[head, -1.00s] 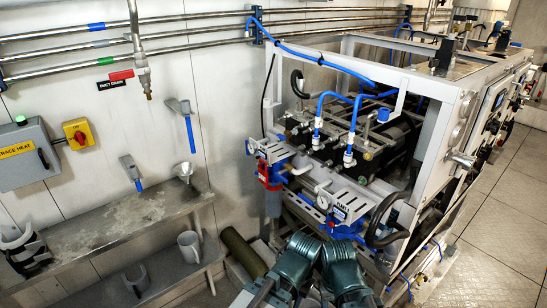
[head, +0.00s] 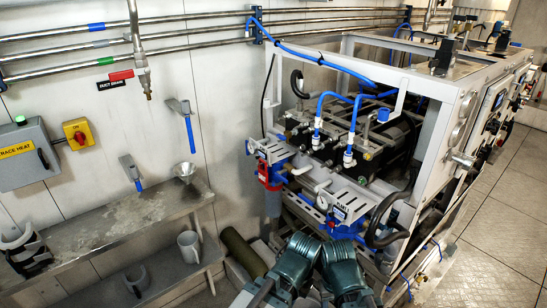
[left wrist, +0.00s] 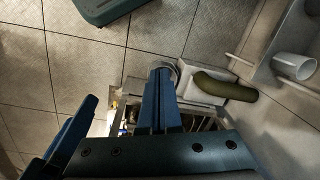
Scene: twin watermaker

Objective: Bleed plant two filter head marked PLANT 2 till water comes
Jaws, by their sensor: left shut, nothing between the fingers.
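Two filter heads sit at the near left end of the white-framed plant. The nearer one (head: 345,222) is blue with a white plate whose lettering begins PLANT; I cannot read the number surely. The farther one (head: 272,155) is blue with a red part below it and a small plate I cannot read. My left gripper (left wrist: 162,78) shows in the left wrist view, its blue fingers together and empty, above the floor and lower frame.
An olive cylinder (head: 243,252) lies beside the plant, also seen in the left wrist view (left wrist: 222,86). Tiled floor right is clear.

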